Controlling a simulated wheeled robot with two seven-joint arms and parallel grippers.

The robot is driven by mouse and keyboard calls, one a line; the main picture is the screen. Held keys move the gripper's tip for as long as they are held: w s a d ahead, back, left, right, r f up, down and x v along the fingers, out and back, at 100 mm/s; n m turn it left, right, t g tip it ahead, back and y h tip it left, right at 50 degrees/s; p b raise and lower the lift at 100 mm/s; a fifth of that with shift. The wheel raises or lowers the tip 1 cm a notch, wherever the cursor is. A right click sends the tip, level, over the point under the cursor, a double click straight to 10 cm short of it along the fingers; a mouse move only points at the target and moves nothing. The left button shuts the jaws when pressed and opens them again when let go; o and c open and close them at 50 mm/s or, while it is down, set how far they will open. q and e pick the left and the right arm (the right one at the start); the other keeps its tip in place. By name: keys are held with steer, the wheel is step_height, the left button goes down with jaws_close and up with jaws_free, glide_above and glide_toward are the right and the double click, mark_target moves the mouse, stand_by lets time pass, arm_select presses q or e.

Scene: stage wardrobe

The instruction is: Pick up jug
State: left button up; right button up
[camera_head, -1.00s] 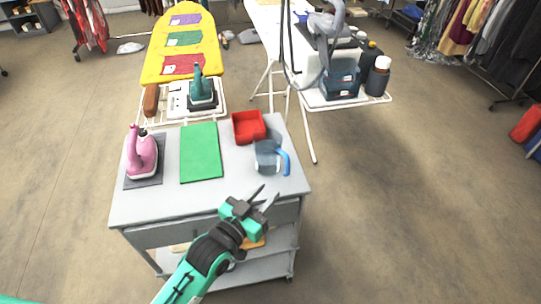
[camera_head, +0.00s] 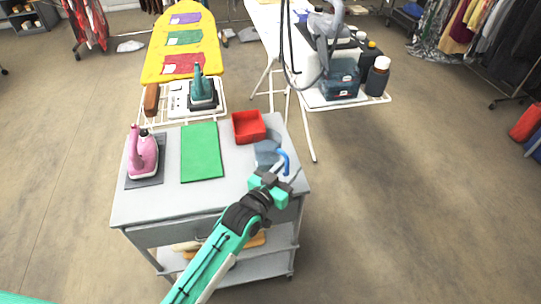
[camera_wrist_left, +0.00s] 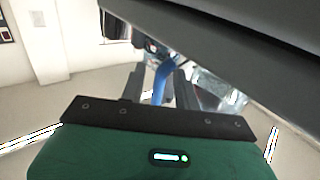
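The jug (camera_head: 266,154) is clear bluish with a blue handle (camera_head: 284,160). It stands upright near the right edge of the grey cart top (camera_head: 150,205). My left gripper (camera_head: 281,174) is at the handle side of the jug and partly hides its lower part. In the left wrist view the blue handle (camera_wrist_left: 160,82) lies between the two fingers, which look apart with a small gap beside it. The clear jug body (camera_wrist_left: 208,88) shows just to the right of the fingers. My right gripper is not in view.
A red tray (camera_head: 249,127) sits just behind the jug. A green mat (camera_head: 201,152) and a pink iron (camera_head: 142,153) lie further left on the cart. A white ironing board (camera_head: 312,101) with bottles stands behind right.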

arm_select(q)
jaws_close()
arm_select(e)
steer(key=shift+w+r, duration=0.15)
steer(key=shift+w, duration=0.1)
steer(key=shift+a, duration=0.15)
arm_select(q)
steer(key=shift+r, duration=0.15)
